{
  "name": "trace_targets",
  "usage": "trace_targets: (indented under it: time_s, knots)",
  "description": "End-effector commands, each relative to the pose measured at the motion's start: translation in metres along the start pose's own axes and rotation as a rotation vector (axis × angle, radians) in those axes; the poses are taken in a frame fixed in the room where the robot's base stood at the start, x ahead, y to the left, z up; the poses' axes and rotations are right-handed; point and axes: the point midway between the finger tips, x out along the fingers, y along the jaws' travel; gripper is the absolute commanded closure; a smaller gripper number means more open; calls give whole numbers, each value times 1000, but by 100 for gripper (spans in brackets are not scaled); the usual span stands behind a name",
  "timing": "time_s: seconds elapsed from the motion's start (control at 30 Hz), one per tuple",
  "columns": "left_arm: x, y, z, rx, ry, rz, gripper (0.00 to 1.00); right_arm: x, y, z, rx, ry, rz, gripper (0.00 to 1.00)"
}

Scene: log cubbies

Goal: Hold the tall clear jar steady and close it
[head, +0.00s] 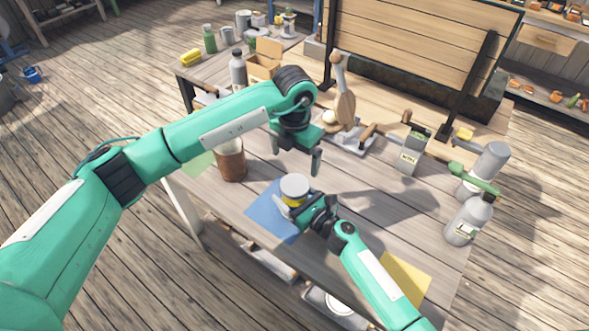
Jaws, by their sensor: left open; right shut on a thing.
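A jar (293,199) with a yellow band stands over the blue mat (262,213) in the middle of the table. A pale round lid (294,184) sits on its top; whether it is fastened cannot be told. My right gripper (297,209) is shut on the jar low on its side, coming from the lower right, and hides part of its body. My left gripper (297,157) is open and empty, fingers pointing down, just above the lid and apart from it.
Grey bottles (468,220) and a tin (410,152) stand to the right. A yellow mat (406,278) lies at front right. Bare planks lie between.

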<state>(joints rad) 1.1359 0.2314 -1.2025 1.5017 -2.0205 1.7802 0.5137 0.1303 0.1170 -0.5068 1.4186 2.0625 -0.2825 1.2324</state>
Motion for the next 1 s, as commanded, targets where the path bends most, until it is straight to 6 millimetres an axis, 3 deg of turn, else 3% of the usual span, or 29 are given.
trace_targets:
  time_s: [0.2,0.5,0.53,0.6,0.63,1.0]
  knots:
    - [-21,0,0,0,0,0,4,0,0,0,0,1,0,91]
    - [-22,0,0,0,0,0,4,0,0,0,0,1,0,91]
    - [-22,0,0,0,0,0,4,0,0,0,0,1,0,21]
    - [-22,0,0,0,0,0,4,0,0,0,0,1,0,8]
    - [-22,0,0,0,0,0,4,0,0,0,0,1,0,2]
    - [-21,0,0,0,0,0,4,-5,0,-1,-1,1,0,2]
